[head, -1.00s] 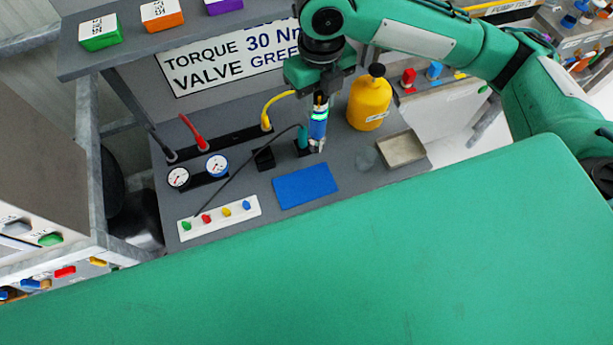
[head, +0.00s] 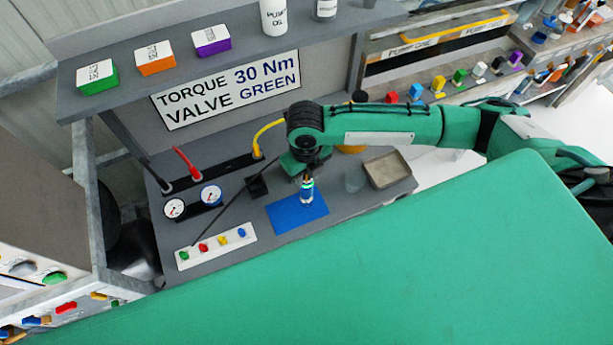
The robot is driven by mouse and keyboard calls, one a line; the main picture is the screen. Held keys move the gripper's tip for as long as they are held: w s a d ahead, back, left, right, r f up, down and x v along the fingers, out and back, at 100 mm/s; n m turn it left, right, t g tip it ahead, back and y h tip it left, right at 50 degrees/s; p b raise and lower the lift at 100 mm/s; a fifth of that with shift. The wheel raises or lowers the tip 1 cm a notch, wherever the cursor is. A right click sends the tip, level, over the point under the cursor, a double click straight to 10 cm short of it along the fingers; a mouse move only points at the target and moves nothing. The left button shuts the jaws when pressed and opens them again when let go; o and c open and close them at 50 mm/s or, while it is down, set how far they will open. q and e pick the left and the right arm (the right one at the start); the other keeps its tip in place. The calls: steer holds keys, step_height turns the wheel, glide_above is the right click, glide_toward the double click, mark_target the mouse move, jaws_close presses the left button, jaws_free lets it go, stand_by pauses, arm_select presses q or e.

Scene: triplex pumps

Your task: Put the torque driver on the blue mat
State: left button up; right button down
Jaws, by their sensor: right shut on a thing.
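The torque driver (head: 307,192) is a short blue and silver tool with a glowing green ring. It is upright below my right gripper (head: 307,178), which is shut on its top end. The blue mat (head: 285,217) lies flat on the grey bench. The driver's lower end is over the mat's upper right part; I cannot tell whether it touches the mat. My right gripper's fingers are mostly hidden under its wrist. My left gripper is not in view.
Two gauges (head: 174,208) and a white strip with coloured knobs (head: 216,247) are left of the mat. A metal tray (head: 388,169) and a clear cup (head: 355,180) are to its right. A shelf (head: 250,47) overhangs the back.

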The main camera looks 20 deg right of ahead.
step_height(320, 180, down, 3)
steer(key=shift+r, duration=0.15)
steer(key=c, duration=1)
jaws_free()
steer(key=shift+c, duration=0.2)
steer(key=shift+r, duration=0.5)
step_height(320, 180, up, 11)
steer(key=b, duration=0.3)
steer(key=shift+w, duration=0.1)
